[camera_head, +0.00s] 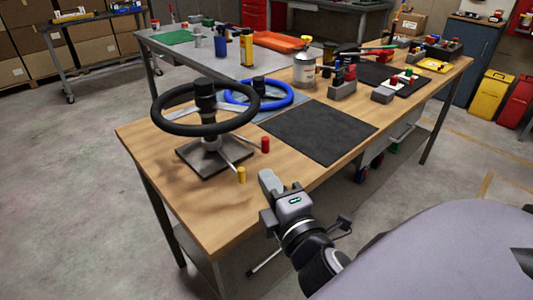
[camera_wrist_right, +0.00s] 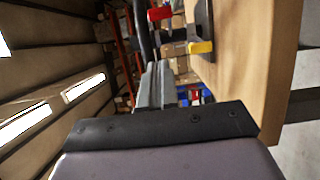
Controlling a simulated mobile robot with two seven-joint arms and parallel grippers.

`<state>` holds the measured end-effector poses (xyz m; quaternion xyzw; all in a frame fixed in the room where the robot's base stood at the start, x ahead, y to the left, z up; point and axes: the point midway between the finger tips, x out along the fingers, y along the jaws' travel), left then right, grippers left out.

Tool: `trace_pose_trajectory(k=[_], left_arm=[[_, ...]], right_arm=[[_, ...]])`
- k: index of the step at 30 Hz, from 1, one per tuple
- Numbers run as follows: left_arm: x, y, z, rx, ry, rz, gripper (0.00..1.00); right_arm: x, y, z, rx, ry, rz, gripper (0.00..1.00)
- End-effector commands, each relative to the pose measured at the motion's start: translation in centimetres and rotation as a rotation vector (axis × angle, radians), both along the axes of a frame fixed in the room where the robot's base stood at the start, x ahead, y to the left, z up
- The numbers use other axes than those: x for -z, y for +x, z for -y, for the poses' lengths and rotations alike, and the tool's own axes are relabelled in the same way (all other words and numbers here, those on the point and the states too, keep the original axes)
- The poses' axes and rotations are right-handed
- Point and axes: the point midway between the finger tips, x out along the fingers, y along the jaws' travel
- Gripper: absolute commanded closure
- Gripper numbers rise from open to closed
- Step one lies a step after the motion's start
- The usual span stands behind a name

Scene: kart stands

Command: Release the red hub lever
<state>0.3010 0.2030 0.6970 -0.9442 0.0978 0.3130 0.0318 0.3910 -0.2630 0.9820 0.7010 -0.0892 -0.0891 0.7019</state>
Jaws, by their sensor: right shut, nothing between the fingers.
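A black steering wheel (camera_head: 206,108) stands on a hub with a dark base plate (camera_head: 214,155) at the near left of the wooden table. Two thin levers come out of the hub. The red-tipped hub lever (camera_head: 265,144) points right; its red tip also shows in the right wrist view (camera_wrist_right: 160,13). The yellow-tipped lever (camera_head: 241,174) points toward the table's front edge, and its tip shows in the wrist view (camera_wrist_right: 200,47). My right gripper (camera_head: 267,180) is shut and empty at the front edge, apart from both tips. My left gripper is not in view.
A blue steering wheel (camera_head: 258,93) lies behind the black one. A dark mat (camera_head: 319,131) to the right is bare. A can (camera_head: 304,70) and grey blocks with coloured pegs (camera_head: 342,88) stand farther back. The table's front edge (camera_head: 320,182) is close to my right arm.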

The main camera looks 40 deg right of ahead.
Motion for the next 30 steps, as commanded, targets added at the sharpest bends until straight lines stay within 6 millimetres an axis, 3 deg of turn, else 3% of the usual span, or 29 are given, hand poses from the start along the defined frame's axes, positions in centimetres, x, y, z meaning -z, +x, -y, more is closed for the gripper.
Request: trace_pose_trajectory(k=[10,12,19,30], left_arm=[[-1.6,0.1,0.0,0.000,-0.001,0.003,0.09],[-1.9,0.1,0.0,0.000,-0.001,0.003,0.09],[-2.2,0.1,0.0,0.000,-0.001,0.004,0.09],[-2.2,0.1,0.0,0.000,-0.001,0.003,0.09]], right_arm=[[-0.3,5.4,1.4,0.001,-0.001,0.002,1.00],[-0.3,5.9,2.6,0.002,-0.005,0.000,1.00],[-0.1,7.0,4.5,0.000,-0.001,-0.001,1.00],[0.0,7.1,4.8,0.000,0.001,-0.001,1.00]])
